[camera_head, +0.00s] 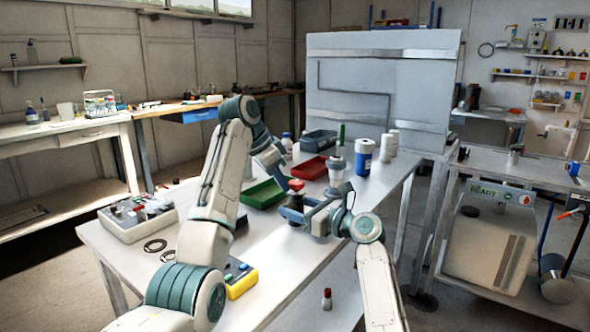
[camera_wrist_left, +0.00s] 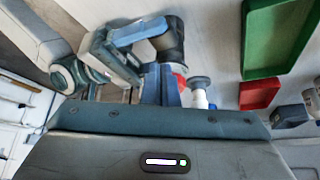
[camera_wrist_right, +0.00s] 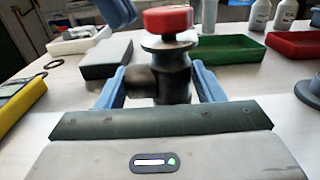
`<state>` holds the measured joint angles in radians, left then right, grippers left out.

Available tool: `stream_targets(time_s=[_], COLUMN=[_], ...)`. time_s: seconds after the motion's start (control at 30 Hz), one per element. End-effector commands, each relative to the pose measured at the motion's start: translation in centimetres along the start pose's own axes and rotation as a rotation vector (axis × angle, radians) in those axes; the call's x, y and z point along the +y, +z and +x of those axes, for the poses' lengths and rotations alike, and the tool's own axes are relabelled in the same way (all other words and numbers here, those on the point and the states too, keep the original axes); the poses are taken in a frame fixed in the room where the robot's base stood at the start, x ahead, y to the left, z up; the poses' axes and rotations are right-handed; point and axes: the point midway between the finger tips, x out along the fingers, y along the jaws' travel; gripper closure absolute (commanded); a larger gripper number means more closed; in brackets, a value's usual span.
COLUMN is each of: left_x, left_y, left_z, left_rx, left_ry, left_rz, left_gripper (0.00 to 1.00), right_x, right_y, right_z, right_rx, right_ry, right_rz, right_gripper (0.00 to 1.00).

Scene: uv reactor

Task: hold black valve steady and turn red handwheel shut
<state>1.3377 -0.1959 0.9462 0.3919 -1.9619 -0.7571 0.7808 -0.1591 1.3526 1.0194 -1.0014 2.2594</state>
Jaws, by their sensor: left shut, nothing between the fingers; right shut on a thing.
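The black valve (camera_head: 295,213) stands upright on the white table, its red handwheel (camera_head: 296,184) on top. In the right wrist view the black body (camera_wrist_right: 173,78) stands between the blue fingers of my right gripper (camera_wrist_right: 158,88), with the red handwheel (camera_wrist_right: 167,19) clear above them. My right gripper is shut on the valve body. My left gripper (camera_wrist_left: 160,84) is shut and empty, close beside the handwheel. Its fingers partly hide the red handwheel (camera_wrist_left: 180,80) in the left wrist view. Its blue fingertip (camera_wrist_right: 118,10) shows left of the wheel in the right wrist view, apart from it.
A green bin (camera_head: 262,194) and a red bin (camera_head: 308,168) stand behind the valve. White bottles (camera_head: 363,157) stand further back. A yellow meter (camera_head: 241,285), black rings (camera_head: 155,245) and a parts tray (camera_head: 120,225) lie left. A red-capped vial (camera_head: 326,299) stands in front.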

Motion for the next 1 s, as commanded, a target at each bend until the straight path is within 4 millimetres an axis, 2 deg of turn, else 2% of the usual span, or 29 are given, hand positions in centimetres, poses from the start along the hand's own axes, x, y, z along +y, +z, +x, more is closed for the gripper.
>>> stream_targets(time_s=[1.0], left_x=[-0.64], left_y=[-0.40], left_z=[0.09], left_rx=[0.002], left_ry=[-0.002], left_rz=[0.000], left_gripper=[1.00], right_x=[0.07], right_y=[-0.02], right_z=[0.03], right_rx=[0.000], right_ry=[0.002], right_rz=[0.000], right_gripper=[0.69])
